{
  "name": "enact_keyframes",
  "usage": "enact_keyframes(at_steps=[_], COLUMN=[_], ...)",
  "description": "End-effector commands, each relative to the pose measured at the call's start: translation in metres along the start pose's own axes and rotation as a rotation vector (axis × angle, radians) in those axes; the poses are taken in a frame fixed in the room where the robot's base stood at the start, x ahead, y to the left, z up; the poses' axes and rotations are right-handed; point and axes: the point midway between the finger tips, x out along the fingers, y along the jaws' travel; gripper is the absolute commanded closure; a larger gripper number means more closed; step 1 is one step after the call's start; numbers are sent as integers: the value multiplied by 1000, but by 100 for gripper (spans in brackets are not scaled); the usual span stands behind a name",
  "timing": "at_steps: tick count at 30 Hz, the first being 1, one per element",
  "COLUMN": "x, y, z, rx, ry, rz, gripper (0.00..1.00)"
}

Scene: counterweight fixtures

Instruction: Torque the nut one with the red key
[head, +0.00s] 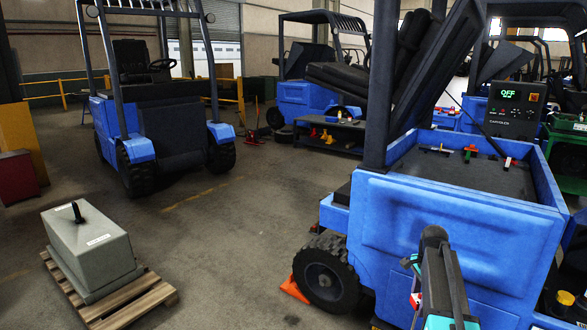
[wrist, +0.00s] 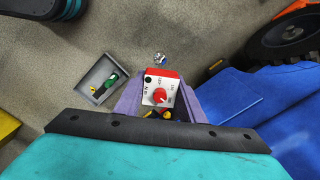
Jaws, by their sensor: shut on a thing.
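The tool sits between the two purple fingers, with a yellow and black part below the dial. In the head view the end of my arm is at the lower right, beside the blue forklift (head: 450,225), and a bit of the red tool (head: 415,301) shows at its left. Small coloured fittings, one red (head: 470,150), stand on the forklift's dark deck (head: 465,178). I cannot tell which thing is nut one.
A grey counterweight (head: 92,250) sits on a wooden pallet (head: 135,300) at left. A control box (head: 516,108) reads OFF. A grey tray (wrist: 88,74) holds a green-handled item (wrist: 112,80). An orange chock (head: 292,290) touches the front wheel (head: 326,277). The middle floor is clear.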

Motion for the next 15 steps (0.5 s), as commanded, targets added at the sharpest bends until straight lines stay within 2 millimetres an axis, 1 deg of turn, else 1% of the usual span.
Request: enact_keyframes(at_steps=[1, 9, 14, 15], x=[-14, -60, -87, -94], y=[-5, -22, -26, -26], z=[16, 90, 135, 147], rx=[-33, -210, -327, -357], ry=[1, 1, 0, 0], rz=[-2, -2, -2, -2], gripper=[100, 100, 100, 100])
